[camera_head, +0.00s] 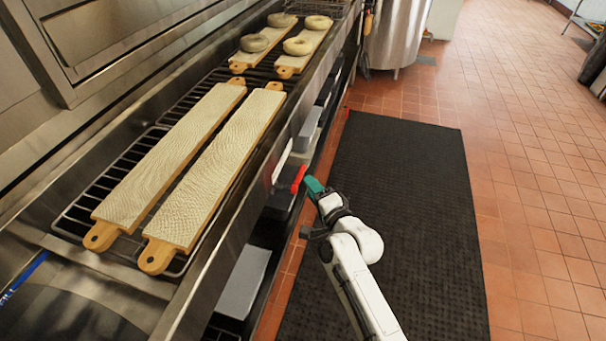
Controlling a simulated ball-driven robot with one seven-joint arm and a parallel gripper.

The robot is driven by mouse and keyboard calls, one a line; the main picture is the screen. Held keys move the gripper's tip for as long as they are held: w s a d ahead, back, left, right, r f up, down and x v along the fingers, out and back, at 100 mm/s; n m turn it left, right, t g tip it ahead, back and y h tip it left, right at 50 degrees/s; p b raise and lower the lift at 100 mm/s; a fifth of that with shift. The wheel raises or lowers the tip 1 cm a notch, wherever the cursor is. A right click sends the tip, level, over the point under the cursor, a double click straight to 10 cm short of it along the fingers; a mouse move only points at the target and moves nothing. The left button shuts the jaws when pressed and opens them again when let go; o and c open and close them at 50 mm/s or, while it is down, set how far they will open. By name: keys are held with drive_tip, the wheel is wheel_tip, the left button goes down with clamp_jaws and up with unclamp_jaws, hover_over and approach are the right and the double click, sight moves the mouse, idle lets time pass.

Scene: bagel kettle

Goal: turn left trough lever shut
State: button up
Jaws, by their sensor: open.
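A red lever (298,179) sticks out from the front side of the steel trough counter, near the middle of the picture. My gripper (313,187), with teal fingers, is right beside the lever's outer end, on its right. The gripper is open, but the gap between its fingers is hard to see from here. I cannot tell whether the fingers touch the lever or straddle it. A pale, flat, upright piece (282,161) sits just left of the lever against the counter front.
Two long cloth-covered boards (170,155) lie on the wire rack in the counter. Two shorter boards with several bagels (298,46) lie farther back. Grey boxes (243,281) sit on a shelf below. A black mat (400,210) covers clear floor; a steel kettle (396,35) stands behind.

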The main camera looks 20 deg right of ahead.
sight(300, 173)
drive_tip(key=w, duration=0.2)
drive_tip(key=w+a+b, duration=0.1)
drive_tip(key=w, duration=0.2)
drive_tip(key=w+f, duration=0.1)
drive_tip(key=w, duration=0.1)
drive_tip(key=shift+w+a, duration=0.15)
drive_tip(key=shift+w, duration=0.1)
drive_tip(key=shift+c, duration=0.2)
clamp_jaws()
